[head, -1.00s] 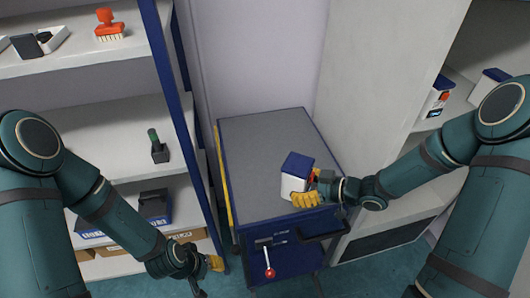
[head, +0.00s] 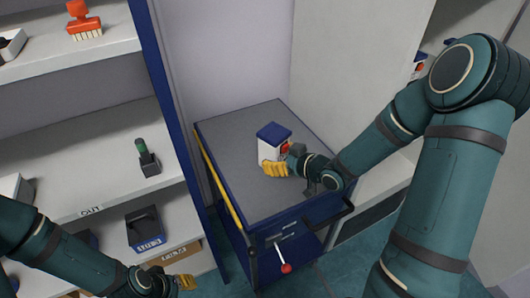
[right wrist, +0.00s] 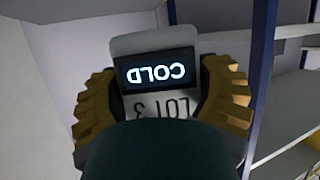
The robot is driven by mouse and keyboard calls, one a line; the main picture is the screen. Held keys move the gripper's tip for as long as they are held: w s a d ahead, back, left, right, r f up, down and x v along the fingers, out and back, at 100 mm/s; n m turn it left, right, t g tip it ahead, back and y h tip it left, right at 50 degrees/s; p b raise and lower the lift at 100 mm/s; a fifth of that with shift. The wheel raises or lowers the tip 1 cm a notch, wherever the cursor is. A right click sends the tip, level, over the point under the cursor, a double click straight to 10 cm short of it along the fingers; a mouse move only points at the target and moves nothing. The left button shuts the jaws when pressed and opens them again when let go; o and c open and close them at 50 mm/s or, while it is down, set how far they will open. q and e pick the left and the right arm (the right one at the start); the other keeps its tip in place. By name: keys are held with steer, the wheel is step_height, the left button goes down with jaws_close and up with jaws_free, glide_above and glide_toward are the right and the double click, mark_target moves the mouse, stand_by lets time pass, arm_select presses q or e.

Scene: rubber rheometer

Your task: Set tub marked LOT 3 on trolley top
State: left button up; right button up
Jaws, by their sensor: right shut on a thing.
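The tub (head: 273,140), white with a blue lid, is upright at the trolley top (head: 236,128), inward from its front edge. I cannot tell whether its base touches the grey surface. In the right wrist view the tub (right wrist: 140,45) shows a dark panel reading COLD and the marking LOT 3, both turned around. My right gripper (head: 279,165) has its yellow fingers on both sides of the tub and is shut on it. My left gripper (head: 182,283) is low at the left, beside the shelving; its finger opening is unclear.
Shelving (head: 90,130) stands left of the trolley, with an orange brush (head: 84,22), a green-handled stamp (head: 147,158) and a dark tray (head: 145,229). The trolley has a handle (head: 328,220) and a red-knobbed lever (head: 285,267). The trolley top around the tub is clear.

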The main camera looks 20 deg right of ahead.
steer(key=d+m+t+h+b, duration=0.1)
steer(key=d+m+h+b, duration=0.1)
steer(key=d+m+h, duration=0.3)
steer(key=shift+n, duration=0.4)
steer(key=f, duration=0.3)
steer(key=d+f+b, duration=0.1)
steer(key=f, duration=0.2)
steer(key=f+b, duration=0.1)
steer(key=f, duration=0.3)
steer(key=shift+s+d+f, duration=0.1)
steer(key=shift+d, duration=0.2)
steer(key=o, duration=1.3)
steer(key=shift+b, duration=0.3)
